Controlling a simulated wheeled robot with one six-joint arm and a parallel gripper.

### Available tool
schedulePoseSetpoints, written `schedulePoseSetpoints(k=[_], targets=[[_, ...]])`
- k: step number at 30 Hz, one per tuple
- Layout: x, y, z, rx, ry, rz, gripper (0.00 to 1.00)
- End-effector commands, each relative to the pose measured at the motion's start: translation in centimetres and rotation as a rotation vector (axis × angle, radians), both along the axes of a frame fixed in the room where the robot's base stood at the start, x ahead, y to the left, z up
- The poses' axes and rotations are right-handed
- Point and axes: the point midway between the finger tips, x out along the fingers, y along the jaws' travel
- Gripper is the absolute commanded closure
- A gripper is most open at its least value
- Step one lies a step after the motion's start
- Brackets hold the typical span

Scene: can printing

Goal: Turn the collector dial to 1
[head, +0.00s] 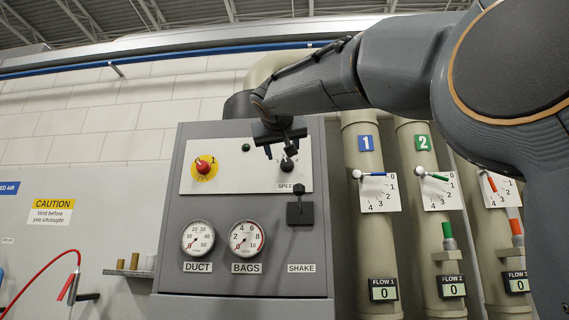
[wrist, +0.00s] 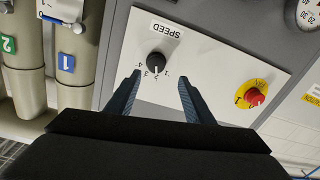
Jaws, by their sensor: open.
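A black dial (wrist: 156,60) labelled SPEED sits on the white plate of the grey panel, with small numerals beside it. The wrist view shows it upside down. Its white mark points down in that view, toward the numerals; I cannot tell which one exactly. In the head view the same dial (head: 287,164) shows just below my gripper. My gripper (wrist: 159,78) is open and empty, its two fingers on either side of the dial's line and apparently short of it. A red knob on a yellow disc (wrist: 255,97) marked 1 is on the same plate, also in the head view (head: 203,167).
A black SHAKE lever (head: 300,208) stands out below the dial. The DUCT gauge (head: 198,238) and BAGS gauge (head: 246,238) are lower left. Pipes with numbered blue (head: 366,143) and green (head: 423,142) tags stand to the right, behind my arm.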

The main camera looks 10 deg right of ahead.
Motion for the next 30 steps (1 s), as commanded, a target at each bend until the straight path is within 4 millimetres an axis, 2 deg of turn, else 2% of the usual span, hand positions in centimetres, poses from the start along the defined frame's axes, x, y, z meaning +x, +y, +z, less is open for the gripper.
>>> schedulePoseSetpoints(k=[6,13,18,26,30], targets=[[3.1,-2.0,0.3,0.001,0.003,-0.018,0.52],[5.8,-2.8,0.2,0.0,0.002,-0.017,0.52],[6.7,-3.0,0.1,0.001,0.0,-0.015,0.52],[6.8,-2.9,0.0,0.001,0.0,-0.012,0.52],[6.8,-2.8,0.0,0.0,0.001,-0.012,0.74]])
